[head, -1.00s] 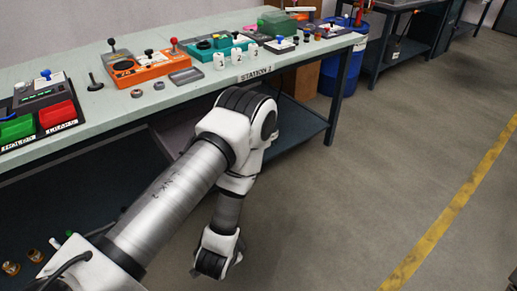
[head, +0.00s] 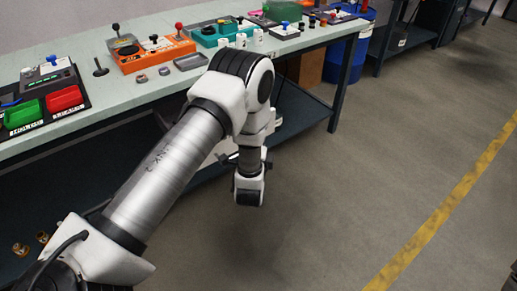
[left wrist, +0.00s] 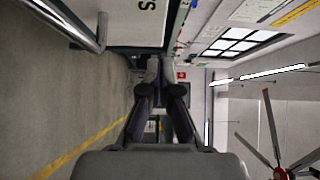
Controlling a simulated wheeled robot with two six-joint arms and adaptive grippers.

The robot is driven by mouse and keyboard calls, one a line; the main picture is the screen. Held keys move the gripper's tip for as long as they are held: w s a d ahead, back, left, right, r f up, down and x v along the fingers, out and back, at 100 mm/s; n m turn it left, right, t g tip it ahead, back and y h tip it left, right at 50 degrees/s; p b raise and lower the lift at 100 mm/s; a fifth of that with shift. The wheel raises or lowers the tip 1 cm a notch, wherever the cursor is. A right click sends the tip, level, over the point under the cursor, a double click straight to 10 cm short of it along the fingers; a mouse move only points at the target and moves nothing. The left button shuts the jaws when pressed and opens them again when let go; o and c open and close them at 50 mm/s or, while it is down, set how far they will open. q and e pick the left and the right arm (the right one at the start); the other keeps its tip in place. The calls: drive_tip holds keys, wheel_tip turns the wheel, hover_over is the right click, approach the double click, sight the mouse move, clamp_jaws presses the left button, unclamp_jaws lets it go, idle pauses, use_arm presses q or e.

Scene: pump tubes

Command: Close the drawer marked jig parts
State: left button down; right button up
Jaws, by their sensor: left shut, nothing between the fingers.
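My left arm crosses the head view from the bottom left, with its wrist beside the bench's front edge. Its fingers cannot be made out there. In the left wrist view my left gripper (left wrist: 163,78) is shut and empty, its fingers together in the middle. I cannot tell whether these belong to the jig parts drawer. My right gripper is not in view.
The pale green bench (head: 120,86) bears control boxes, including an orange one (head: 150,54), and red (head: 65,98) and green (head: 22,115) bins. A blue barrel (head: 356,45) stands beyond its far end. Open floor (head: 370,170) lies to the right.

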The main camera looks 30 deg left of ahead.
use_arm(q)
drive_tip(key=w+a, duration=0.2)
drive_tip(key=a, duration=0.2)
drive_tip(key=shift+w+a, duration=0.1)
drive_tip(key=shift+w, duration=0.3)
drive_tip(key=w+a, duration=0.1)
drive_tip(key=a, duration=0.2)
drive_tip(key=w+a, duration=0.1)
drive_tip(key=a, duration=0.3)
drive_tip(key=w+a, duration=0.2)
drive_tip(key=a, duration=0.1)
drive_tip(key=shift+w+a+p, duration=0.1)
drive_tip(key=shift+a+p, duration=0.25)
drive_tip(key=w+a, duration=0.1)
drive_tip(key=a, duration=0.2)
drive_tip(key=w+a+b, duration=0.1)
drive_tip(key=a, duration=0.2)
drive_tip(key=w+a, duration=0.2)
drive_tip(key=a, duration=0.1)
drive_tip(key=shift+a+f+b, duration=0.15)
drive_tip(key=shift+a+b, duration=0.05)
drive_tip(key=shift+b, duration=0.15)
drive_tip(key=shift+w+a, duration=0.2)
drive_tip(key=shift+a, duration=0.35)
drive_tip(key=shift+r, duration=0.45)
